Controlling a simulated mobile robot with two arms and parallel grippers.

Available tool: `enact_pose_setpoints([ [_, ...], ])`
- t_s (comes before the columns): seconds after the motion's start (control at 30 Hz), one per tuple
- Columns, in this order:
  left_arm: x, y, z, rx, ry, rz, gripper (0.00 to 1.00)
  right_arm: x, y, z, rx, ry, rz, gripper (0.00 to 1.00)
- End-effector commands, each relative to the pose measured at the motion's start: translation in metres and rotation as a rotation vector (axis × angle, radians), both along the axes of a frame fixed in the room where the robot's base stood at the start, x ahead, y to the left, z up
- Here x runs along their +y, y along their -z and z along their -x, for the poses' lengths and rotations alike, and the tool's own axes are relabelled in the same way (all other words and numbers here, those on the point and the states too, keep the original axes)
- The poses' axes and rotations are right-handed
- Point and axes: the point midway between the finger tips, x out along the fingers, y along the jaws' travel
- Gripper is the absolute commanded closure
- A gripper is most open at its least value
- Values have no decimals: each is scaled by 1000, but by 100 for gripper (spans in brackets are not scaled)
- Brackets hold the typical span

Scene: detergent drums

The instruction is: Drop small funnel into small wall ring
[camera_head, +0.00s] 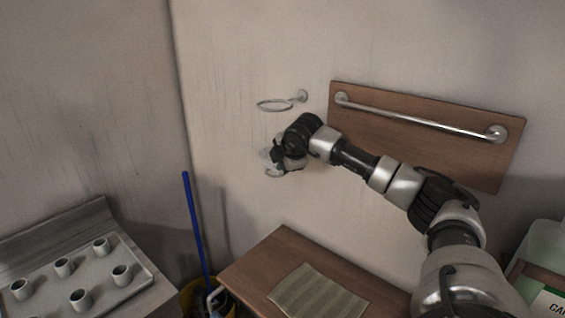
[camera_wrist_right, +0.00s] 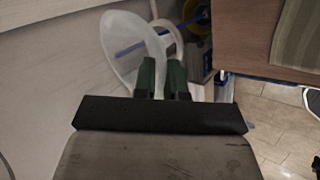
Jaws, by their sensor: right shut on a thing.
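My right gripper (camera_head: 279,160) is near the wall, and in the wrist view its dark green fingers (camera_wrist_right: 162,72) are close together. It is shut on a pale, translucent funnel (camera_wrist_right: 120,45), whose wide oval mouth shows beyond the fingers. In the head view the funnel (camera_head: 266,156) is a small pale patch, mostly hidden by the gripper. A metal wall ring (camera_head: 275,106) sticks out above the gripper and looks empty. A thin curved rim (camera_head: 274,175) shows just below the gripper; I cannot tell whether it is the smaller ring. My left gripper is out of view.
A wooden board with a metal grab bar (camera_head: 420,117) is on the wall behind my right arm. A wooden table (camera_head: 258,262) with a striped mat (camera_head: 320,292) stands below. A blue pole (camera_head: 195,225) leans at the corner; a metal tray (camera_head: 98,297) with several cups is at left.

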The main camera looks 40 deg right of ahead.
Motion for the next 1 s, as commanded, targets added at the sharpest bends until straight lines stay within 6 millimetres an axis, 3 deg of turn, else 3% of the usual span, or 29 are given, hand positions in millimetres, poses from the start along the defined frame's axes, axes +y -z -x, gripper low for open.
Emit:
enact_pose_setpoints([
  [0.43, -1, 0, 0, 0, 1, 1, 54, 0, 0, 0, 1, 0, 0, 100],
  [0.47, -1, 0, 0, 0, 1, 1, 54, 0, 0, 0, 1, 0, 0, 87],
  [0.63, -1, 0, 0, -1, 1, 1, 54, 0, 0, 0, 1, 0, 0, 61],
  [1.0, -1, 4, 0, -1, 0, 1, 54, 1, -3, 3, -1, -1, 0, 59],
])
